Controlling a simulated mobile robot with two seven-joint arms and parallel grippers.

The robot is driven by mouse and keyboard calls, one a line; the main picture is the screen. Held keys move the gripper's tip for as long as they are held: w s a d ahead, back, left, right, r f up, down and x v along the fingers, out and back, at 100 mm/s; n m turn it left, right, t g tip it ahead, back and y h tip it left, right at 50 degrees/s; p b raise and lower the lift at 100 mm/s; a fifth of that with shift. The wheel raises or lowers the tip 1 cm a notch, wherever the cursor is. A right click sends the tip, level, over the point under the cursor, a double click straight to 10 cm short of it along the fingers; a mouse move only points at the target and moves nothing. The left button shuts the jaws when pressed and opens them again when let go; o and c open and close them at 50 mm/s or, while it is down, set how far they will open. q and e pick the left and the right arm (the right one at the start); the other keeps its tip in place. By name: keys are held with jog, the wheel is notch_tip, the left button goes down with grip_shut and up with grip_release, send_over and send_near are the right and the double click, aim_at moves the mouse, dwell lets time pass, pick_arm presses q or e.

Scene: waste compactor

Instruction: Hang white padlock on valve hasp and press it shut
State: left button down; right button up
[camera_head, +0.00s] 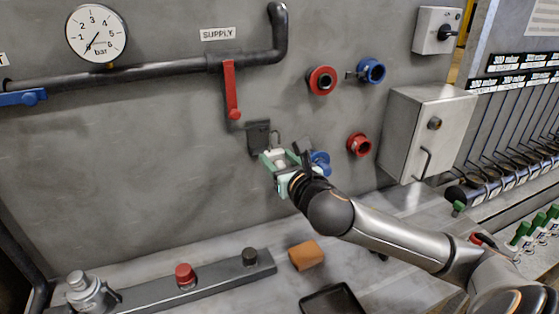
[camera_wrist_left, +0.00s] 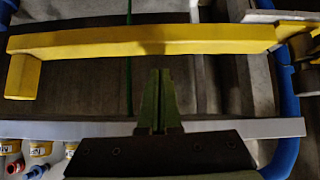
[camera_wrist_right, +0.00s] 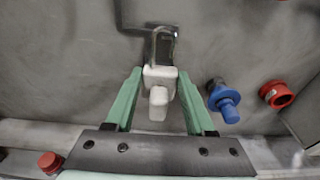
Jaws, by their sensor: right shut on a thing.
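The white padlock (camera_head: 281,159) is between the green fingers of my right gripper (camera_head: 280,160), which is shut on it, in front of the wall. In the right wrist view the white body (camera_wrist_right: 158,90) shows between the fingertips, with its metal shackle (camera_wrist_right: 174,33) upward. The dark hasp plate (camera_head: 257,136) is on the wall below the red valve lever (camera_head: 231,90). The shackle overlaps or lies beside the plate; I cannot tell whether it passes through it. My left gripper (camera_wrist_left: 161,100) is shut and empty, seen only in the left wrist view.
A blue fitting (camera_head: 320,160) is close right of my right gripper, and a red one (camera_head: 358,145) is beyond it. A grey cabinet (camera_head: 426,130) stands out at the right. On the bench are an orange block (camera_head: 306,255) and a dark tray (camera_head: 332,300). A yellow bar (camera_wrist_left: 140,41) is near my left gripper.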

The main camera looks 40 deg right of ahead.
aim_at(272, 150)
jog(key=shift+r+x, duration=0.2)
jog(key=shift+x, duration=1.05)
jog(key=shift+r+x, duration=0.15)
jog(key=shift+x, duration=1.15)
jog(key=shift+r+x, duration=0.2)
jog(key=shift+x, duration=0.85)
jog(key=shift+r+x, duration=0.2)
jog(key=shift+x, duration=0.85)
jog(key=shift+a+f, duration=0.1)
jog(key=shift+f, duration=0.1)
jog(key=o, duration=1.3)
jog(key=shift+c, duration=0.2)
jog(key=shift+f, duration=0.1)
jog(key=shift+c, duration=0.4)
jog(key=shift+v, duration=3.5)
